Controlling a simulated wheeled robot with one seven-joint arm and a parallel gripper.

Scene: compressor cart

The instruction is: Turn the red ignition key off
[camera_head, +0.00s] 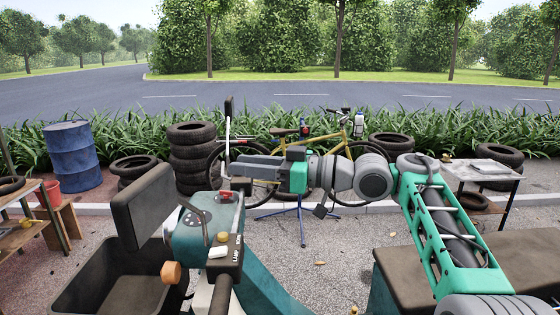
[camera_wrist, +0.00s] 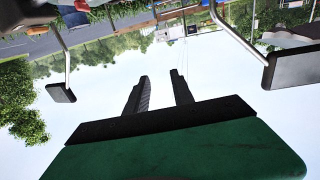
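A small red piece (camera_head: 226,195), likely the ignition key, sits on top of the grey-and-teal console (camera_head: 190,230) in the head view. It is too small there to tell which way it is turned. My gripper (camera_head: 238,164) reaches in from the right and points left, above and just behind the console. Its fingers look apart from the red piece. In the wrist view the two dark fingers (camera_wrist: 160,88) stand apart with only pale sky between them. I cannot make out the key in the wrist view.
A black mirror-like panel (camera_head: 145,205) stands left of the console, above a dark open bin (camera_head: 110,290). A thin upright stalk (camera_head: 227,130) rises close to my fingertips. An orange knob (camera_head: 171,272) is in front. Tyres (camera_head: 192,155) and a yellow bicycle (camera_head: 325,145) stand behind.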

